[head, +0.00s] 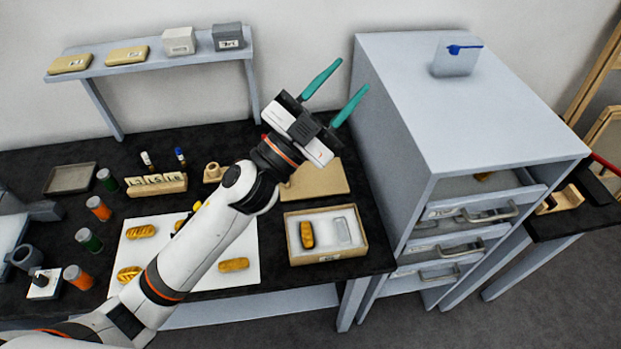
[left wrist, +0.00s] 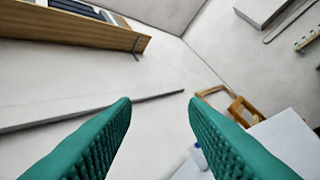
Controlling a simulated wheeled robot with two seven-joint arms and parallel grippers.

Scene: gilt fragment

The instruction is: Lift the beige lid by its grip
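A flat beige lid (head: 328,180) lies on the dark table behind an open beige box (head: 289,240). My left arm covers part of the lid, and I cannot make out its grip. The box holds a golden-brown fragment (head: 307,235) and a clear or white piece (head: 342,231) in pale lining. My left gripper (head: 353,75) is raised above and beyond the lid, with its teal fingers spread and nothing between them. In the left wrist view its fingers (left wrist: 160,108) are also apart, facing the wall. My right gripper is in neither view.
A grey drawer cabinet (head: 395,130) stands close to the right of the lid and box. A white sheet (head: 245,262) with several golden fragments lies left of the box. Several jars (head: 99,208) stand farther left.

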